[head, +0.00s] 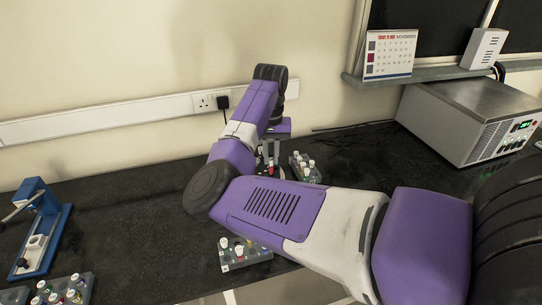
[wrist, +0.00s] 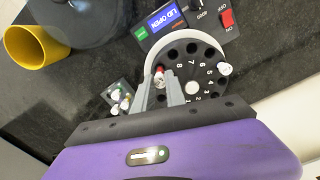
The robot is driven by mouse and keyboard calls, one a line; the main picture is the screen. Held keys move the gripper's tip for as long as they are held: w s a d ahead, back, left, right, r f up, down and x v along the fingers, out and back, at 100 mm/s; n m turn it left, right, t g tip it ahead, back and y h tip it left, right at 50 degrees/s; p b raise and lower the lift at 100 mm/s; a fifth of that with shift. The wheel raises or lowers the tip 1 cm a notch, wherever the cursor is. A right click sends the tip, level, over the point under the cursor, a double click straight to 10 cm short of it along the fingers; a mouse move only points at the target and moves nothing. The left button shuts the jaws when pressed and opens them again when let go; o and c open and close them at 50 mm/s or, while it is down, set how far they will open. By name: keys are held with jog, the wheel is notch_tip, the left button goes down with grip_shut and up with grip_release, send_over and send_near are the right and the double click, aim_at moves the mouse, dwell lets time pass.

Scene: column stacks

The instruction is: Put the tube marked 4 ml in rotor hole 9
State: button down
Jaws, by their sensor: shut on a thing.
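My gripper (wrist: 160,82) is shut on a red-topped tube (wrist: 160,71), which shows between the fingertips in the wrist view. Its volume mark cannot be read. The tube is over the left side of the black rotor (wrist: 191,50), which has numbered holes and a white rim. Numbers around 1 to 8 show; the 9 is hidden near the fingers. I cannot tell whether the tube is above a hole or partly in one. A white-capped tube (wrist: 225,69) is at the rotor's right edge. In the head view my gripper (head: 271,160) is small and partly hidden by my arm.
The wrist view shows a lit LID OPEN display (wrist: 165,17), a red switch (wrist: 227,18), a yellow cup (wrist: 30,46) and a small tube rack (wrist: 119,89). Tube racks (head: 305,168) (head: 238,266) stand on the dark bench. A blue stand (head: 45,238) is left; a metal instrument (head: 470,115) is right.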

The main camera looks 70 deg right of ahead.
jog(key=shift+f, duration=1.85)
dwell(0.4)
jog(key=c, duration=1.3)
grip_release()
jog(key=shift+o, duration=0.5)
jog(key=shift+o, duration=1.2)
jog(key=shift+r+p, duration=2.75)
jog(key=shift+r, duration=0.35)
